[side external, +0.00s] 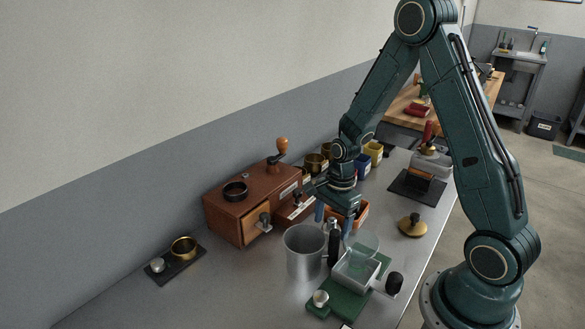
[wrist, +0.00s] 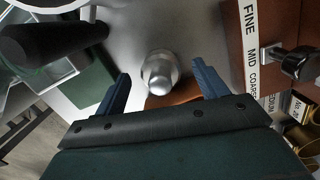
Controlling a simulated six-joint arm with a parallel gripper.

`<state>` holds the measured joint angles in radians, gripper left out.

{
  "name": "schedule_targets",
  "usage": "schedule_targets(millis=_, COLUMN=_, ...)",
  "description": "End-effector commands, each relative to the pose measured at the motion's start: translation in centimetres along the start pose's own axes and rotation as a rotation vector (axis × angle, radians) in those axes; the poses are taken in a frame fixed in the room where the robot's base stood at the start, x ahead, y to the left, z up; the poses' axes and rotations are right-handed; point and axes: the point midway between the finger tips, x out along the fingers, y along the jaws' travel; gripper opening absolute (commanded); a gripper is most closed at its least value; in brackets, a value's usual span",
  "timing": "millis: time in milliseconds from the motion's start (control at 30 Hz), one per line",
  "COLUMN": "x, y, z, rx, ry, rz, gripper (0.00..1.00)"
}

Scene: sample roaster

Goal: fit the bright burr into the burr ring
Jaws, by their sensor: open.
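A bright silver burr-like piece (wrist: 158,72) stands on the grey bench between the fingers of my gripper (wrist: 160,82) in the wrist view. The fingers are open with a gap on both sides, and they do not touch it. In the side view my gripper (side external: 333,217) points down behind the steel cup, and a small silver part (side external: 329,225) shows near its fingers, partly hidden. A dark ring (side external: 235,190), which looks like the burr ring, lies on top of the wooden grinder box (side external: 226,215).
A dark tray with a brass cup (side external: 184,247) lies at left. A brass knobbed disc (side external: 412,225) is at right. The bench's front left is clear.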

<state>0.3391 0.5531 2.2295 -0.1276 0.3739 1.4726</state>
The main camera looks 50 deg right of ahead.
Motion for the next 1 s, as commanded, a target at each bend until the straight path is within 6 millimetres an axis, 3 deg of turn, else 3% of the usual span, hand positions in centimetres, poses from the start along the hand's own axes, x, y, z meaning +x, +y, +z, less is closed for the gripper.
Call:
schedule_targets(millis=67, x=0.0, y=0.0, z=0.0, rx=0.0, ry=0.0, rz=0.0, gripper=0.7)
schedule_targets(millis=300, x=0.0, y=0.0, z=0.0, rx=0.0, ry=0.0, rz=0.0, gripper=0.23)
schedule_targets(millis=367, x=-0.1, y=0.0, z=0.0, rx=0.0, ry=0.0, rz=-0.001, gripper=0.15)
schedule_targets(millis=767, x=-0.4, y=-0.1, z=0.0, rx=0.0, ry=0.0, rz=-0.001, gripper=0.15)
schedule_targets(millis=1000, x=-2.0, y=-0.1, z=0.2, rx=0.0, ry=0.0, rz=-0.004, gripper=0.15)
